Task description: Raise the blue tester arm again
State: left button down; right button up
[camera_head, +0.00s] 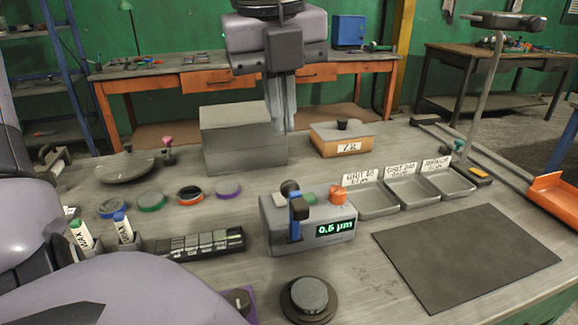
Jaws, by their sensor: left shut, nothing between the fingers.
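The blue tester arm (296,228) shows as an upright blue strip at the tester's front left. A black knob (290,188) shows above it. I cannot tell clearly whether the arm is raised or lowered. My left gripper (285,128) comes down from the top centre, fingers pointing down, shut and empty. Its tips are above and behind the tester, apart from it, in front of or beside a grey block (228,150). My right gripper is not in view.
Three shallow labelled trays (376,204) stand right of the tester, with a dark mat (465,255) in front. A black rack (200,245) and coloured discs (152,201) lie left. A round black piece (309,299) sits in front. An orange-fronted box (343,146) stands behind.

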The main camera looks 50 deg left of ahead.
pick_arm(q)
send_over(290, 193)
jog(key=s+d, duration=0.2)
jog(key=s, duration=0.1)
notch_tip(290, 193, down, 9)
jog(key=shift+w+a+f, duration=0.45)
jog(key=shift+w+a, duration=0.05)
jog(key=shift+w, duration=0.15)
jog(key=shift+w+a+f, duration=0.4)
jog(key=shift+w+a, duration=0.1)
jog(key=shift+w, duration=0.1)
jog(key=shift+w+a+f, duration=0.25)
jog(key=shift+f, duration=0.05)
jog(key=shift+w+a, duration=0.1)
